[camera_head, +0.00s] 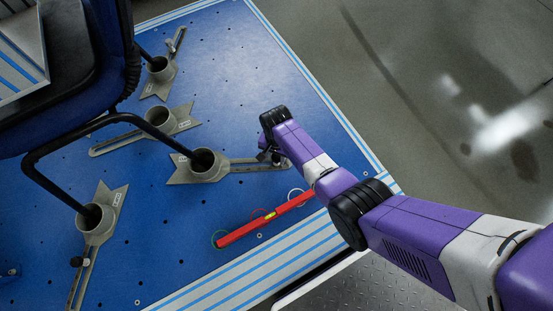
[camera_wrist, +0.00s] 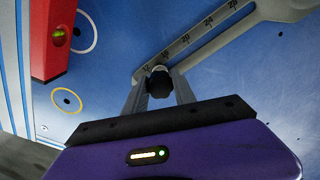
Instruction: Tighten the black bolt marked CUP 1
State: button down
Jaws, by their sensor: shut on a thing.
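My gripper (camera_head: 268,152) reaches down over the end of the slotted grey bar (camera_head: 245,164) of the middle cup (camera_head: 206,165). In the wrist view, the two grey fingers of my gripper (camera_wrist: 159,78) are shut on a black bolt (camera_wrist: 158,86). The bolt sits at the low-number end of the bar (camera_wrist: 185,48), which carries a printed scale. In the head view the bolt is mostly hidden by my gripper. The label on the cup is too small to read.
A red level (camera_head: 265,218) lies on the blue plate (camera_head: 160,245) in front of the bar. A chair's black tube frame (camera_head: 60,140) stands in several grey cups at left. Another black bolt (camera_head: 77,262) sits at lower left. Grey floor lies beyond the plate's right edge.

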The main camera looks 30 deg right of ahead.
jog(key=m, duration=0.4)
dwell(0.3)
jog(key=c, duration=1)
grip_release()
jog(key=shift+c, duration=0.2)
jog(key=n, duration=0.3)
jog(key=shift+n+p, duration=0.3)
jog(key=shift+p, duration=0.1)
jog(key=shift+n, duration=0.4)
